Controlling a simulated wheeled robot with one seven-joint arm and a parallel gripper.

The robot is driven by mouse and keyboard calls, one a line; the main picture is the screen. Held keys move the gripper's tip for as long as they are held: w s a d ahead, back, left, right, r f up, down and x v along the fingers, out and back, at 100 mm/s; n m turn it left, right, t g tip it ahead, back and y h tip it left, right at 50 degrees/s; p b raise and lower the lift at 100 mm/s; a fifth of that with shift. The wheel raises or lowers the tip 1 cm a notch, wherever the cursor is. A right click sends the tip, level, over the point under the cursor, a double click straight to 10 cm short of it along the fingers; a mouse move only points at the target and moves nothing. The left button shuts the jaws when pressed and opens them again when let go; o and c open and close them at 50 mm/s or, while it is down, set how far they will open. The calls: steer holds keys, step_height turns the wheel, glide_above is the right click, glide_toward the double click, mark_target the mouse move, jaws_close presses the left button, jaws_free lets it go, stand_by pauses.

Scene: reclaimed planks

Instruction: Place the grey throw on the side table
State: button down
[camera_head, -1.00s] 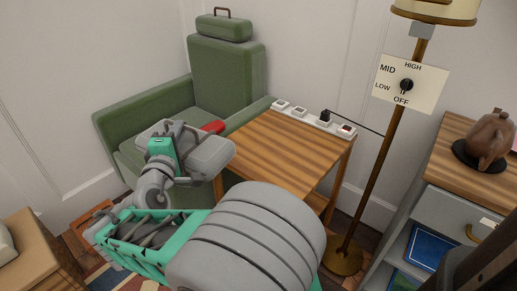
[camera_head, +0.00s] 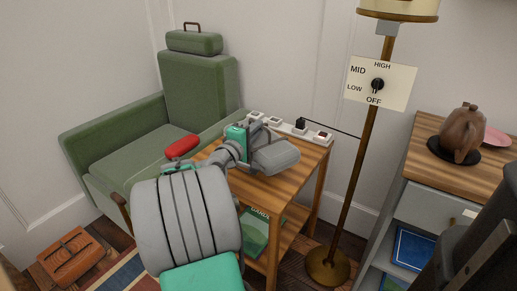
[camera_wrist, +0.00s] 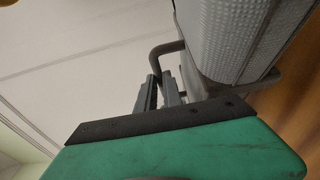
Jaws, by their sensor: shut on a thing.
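The grey throw (camera_head: 277,158) is a rounded grey bundle with a handle; its ribbed side (camera_wrist: 235,35) fills the upper right of the wrist view. My gripper (camera_head: 254,139) is over the side table, with its fingers (camera_wrist: 162,92) shut on the throw's grey handle. The side table (camera_head: 262,190) has a striped wooden top. The throw hangs over its back right part in the head view; I cannot tell whether it touches the top. My arm hides the table's left front.
A white socket strip (camera_head: 285,128) lies along the table's back edge, with a cord to the floor lamp (camera_head: 357,180). A green armchair (camera_head: 130,155) with a red pad (camera_head: 182,146) stands left. A book (camera_head: 256,232) lies on the lower shelf. A grey cabinet (camera_head: 430,207) stands right.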

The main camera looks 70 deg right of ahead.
mark_target(259, 140)
steer(key=shift+d+f, duration=0.75)
steer(key=shift+f, duration=0.1)
steer(key=shift+d+f+b, duration=0.2)
steer(key=shift+f+b, duration=0.3)
steer(key=shift+f, duration=0.4)
steer(key=shift+d+f+b, duration=0.15)
steer(key=shift+f+b, duration=0.35)
steer(key=shift+f, duration=0.35)
steer(key=shift+f, duration=0.2)
steer(key=c, duration=1.5)
jaws_free()
